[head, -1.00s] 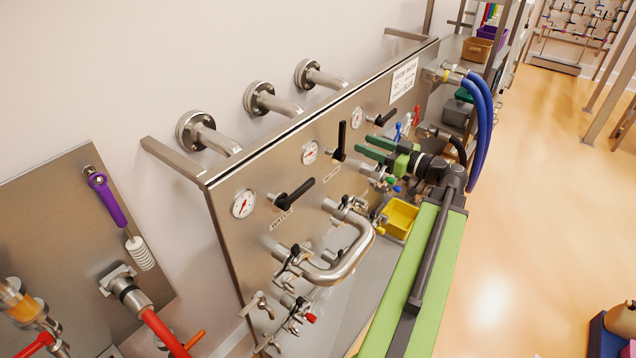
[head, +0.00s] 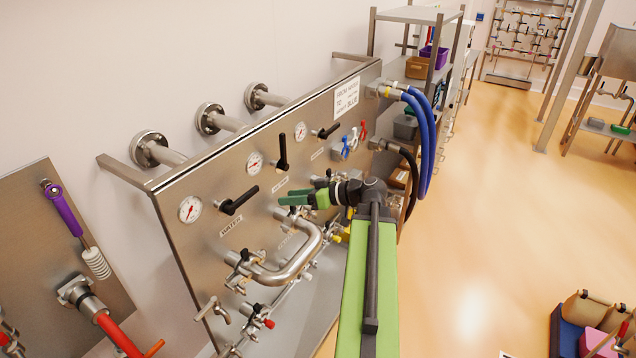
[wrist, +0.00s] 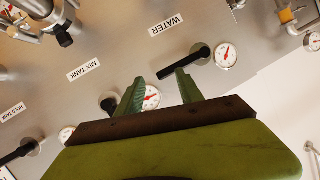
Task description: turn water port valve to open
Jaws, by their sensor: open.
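The water valve is a black lever (head: 239,201) on the steel panel, above the WATER label (head: 231,228) and beside a round gauge (head: 190,209). It slants up to the right in the head view. In the wrist view the water lever (wrist: 184,61) lies just beyond my right fingertip, with the WATER label (wrist: 167,25) above it. My gripper (head: 287,197) has green jaws, open and empty, in front of the panel to the right of the lever. In the wrist view my gripper (wrist: 160,77) frames the panel near another gauge (wrist: 151,97). No contact with the lever is visible.
An upright black mix tank lever (head: 283,153) and another black lever (head: 326,131) are farther along the panel. A bent steel pipe (head: 290,266) juts out below the water lever. Blue hoses (head: 424,140) hang at the panel's far end.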

